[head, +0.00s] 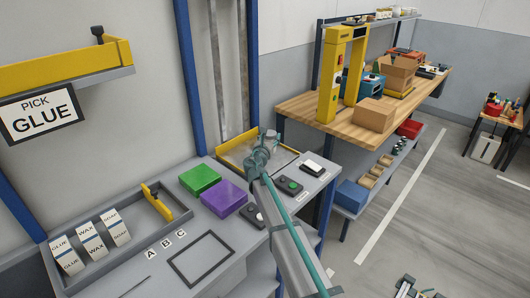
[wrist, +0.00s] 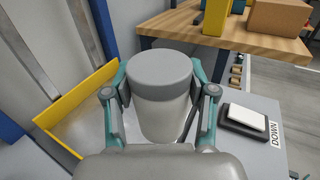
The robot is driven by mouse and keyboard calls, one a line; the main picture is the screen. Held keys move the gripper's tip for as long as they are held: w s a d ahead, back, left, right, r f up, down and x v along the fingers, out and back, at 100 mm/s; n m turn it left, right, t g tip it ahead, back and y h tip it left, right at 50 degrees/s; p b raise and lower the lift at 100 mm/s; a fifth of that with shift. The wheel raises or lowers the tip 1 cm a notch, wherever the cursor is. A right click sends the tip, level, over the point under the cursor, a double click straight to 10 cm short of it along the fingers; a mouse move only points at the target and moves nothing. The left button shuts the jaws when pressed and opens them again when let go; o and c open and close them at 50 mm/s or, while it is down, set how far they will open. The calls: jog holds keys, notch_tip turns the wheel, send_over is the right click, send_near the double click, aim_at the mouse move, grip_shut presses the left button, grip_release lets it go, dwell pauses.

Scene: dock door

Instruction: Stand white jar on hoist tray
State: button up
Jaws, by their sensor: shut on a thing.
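My gripper (wrist: 160,97) is shut around a white jar (wrist: 158,118) with a grey lid, one finger on each side, and the jar looks upright. The hoist tray, with its yellow wall (wrist: 62,108), lies behind and to the left of the jar in the wrist view.
A button box marked DOWN (wrist: 247,122) sits close on the right. A wooden bench (head: 300,105) stands behind.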

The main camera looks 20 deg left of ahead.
jog(key=w+a+f+p, duration=0.1)
jog(key=w+f, duration=0.3)
jog(key=w+a+f+p, duration=0.1)
jog(key=w+f+p, duration=0.1)
jog(key=w+f, duration=0.2)
jog(key=w+a+f+p, duration=0.1)
jog(key=w+f, duration=0.3)
jog(key=shift+w+a, duration=0.25)
jog(key=shift+a, duration=0.15)
jog(key=shift+f, duration=0.3)
jog(key=shift+f, duration=0.2)
jog(key=o, duration=1.3)
jog(key=shift+r, duration=0.1)
